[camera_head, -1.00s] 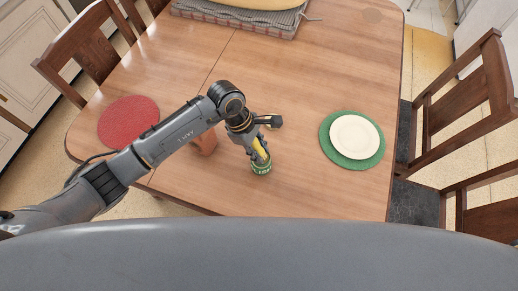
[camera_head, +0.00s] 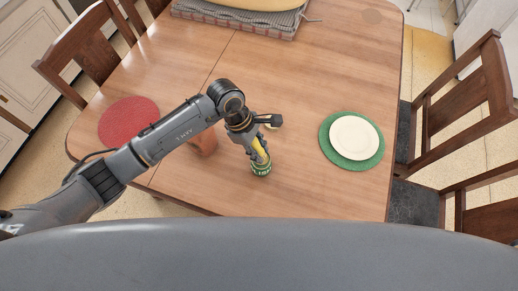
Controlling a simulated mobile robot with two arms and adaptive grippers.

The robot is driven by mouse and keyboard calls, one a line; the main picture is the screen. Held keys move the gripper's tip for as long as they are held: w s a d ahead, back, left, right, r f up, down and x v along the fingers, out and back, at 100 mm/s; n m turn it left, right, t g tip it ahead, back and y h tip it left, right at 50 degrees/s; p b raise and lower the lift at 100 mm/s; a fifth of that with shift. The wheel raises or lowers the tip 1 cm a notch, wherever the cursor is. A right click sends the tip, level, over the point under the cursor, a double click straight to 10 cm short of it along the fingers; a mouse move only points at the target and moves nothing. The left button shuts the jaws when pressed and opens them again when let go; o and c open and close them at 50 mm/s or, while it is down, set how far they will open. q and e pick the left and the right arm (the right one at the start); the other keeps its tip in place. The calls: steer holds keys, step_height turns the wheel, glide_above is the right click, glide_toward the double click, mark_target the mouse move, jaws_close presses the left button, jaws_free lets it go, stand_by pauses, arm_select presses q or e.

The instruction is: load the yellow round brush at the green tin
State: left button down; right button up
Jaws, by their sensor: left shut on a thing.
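The green tin (camera_head: 261,170) stands on the wooden table, near its front edge. The yellow round brush (camera_head: 259,147) is in my left gripper (camera_head: 259,157), its yellow handle showing between the fingers. My left gripper points down at the tin, its fingertips right at the tin's top. The brush's lower end is hidden by the fingers and the tin, so I cannot tell how deep it sits. My right gripper is not in view.
A terracotta-coloured pot (camera_head: 204,144) stands behind my left forearm. A cream plate (camera_head: 354,137) lies on a green mat (camera_head: 327,143) at the right. A red mat (camera_head: 128,122) lies at the left.

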mark_target(256, 140)
arm_select(q)
steer(key=shift+r+p, duration=1.35)
steer(key=shift+r, duration=1.65)
steer(key=shift+w+a+r, duration=0.1)
steer(key=shift+a, duration=0.25)
steer(key=s+a+r+m+g+y+b, duration=0.1)
steer(key=s+a+r+m+b, duration=0.1)
steer(key=a+r+m, duration=0.4)
steer(key=s+a+r+m+g+y+b, duration=0.1)
steer(key=s+a+r+m+y+b, duration=0.1)
steer(key=a+r+m, duration=0.4)
steer(key=a+m, duration=0.1)
steer(key=a, duration=0.4)
steer(key=shift+s+a+g+b, duration=0.2)
steer(key=shift+a+g+b, duration=0.1)
steer(key=shift+a+g, duration=0.1)
steer(key=shift+d, duration=0.1)
steer(key=shift+f, duration=0.1)
